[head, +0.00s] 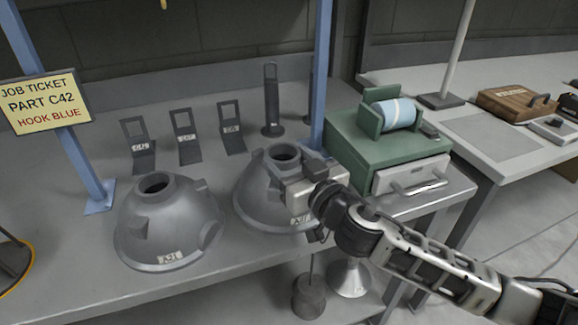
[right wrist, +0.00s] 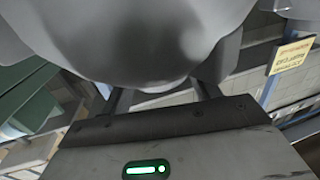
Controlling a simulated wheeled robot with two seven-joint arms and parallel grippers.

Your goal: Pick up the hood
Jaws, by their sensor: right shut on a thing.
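Two grey dome-shaped hoods with open round necks show in the head view. The left hood (head: 165,222) sits on the bench with a label that seems to read A21. The right hood (head: 258,198) is near the bench's front edge, its label partly covered by my gripper. My right gripper (head: 296,178) is shut on the right hood at its upper right side. The hood looks upright and at bench level; I cannot tell if it touches the bench. In the right wrist view the hood (right wrist: 130,40) fills the top between the fingers. My left gripper is not in view.
A job ticket (head: 41,102) reads "PART C42, HOOK BLUE" beside a blue post (head: 85,165). Several labelled dark brackets (head: 186,137) stand behind the hoods. A green box (head: 385,145) with a drawer is at right. Another hood-like thing (head: 349,278) hangs or stands below the bench.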

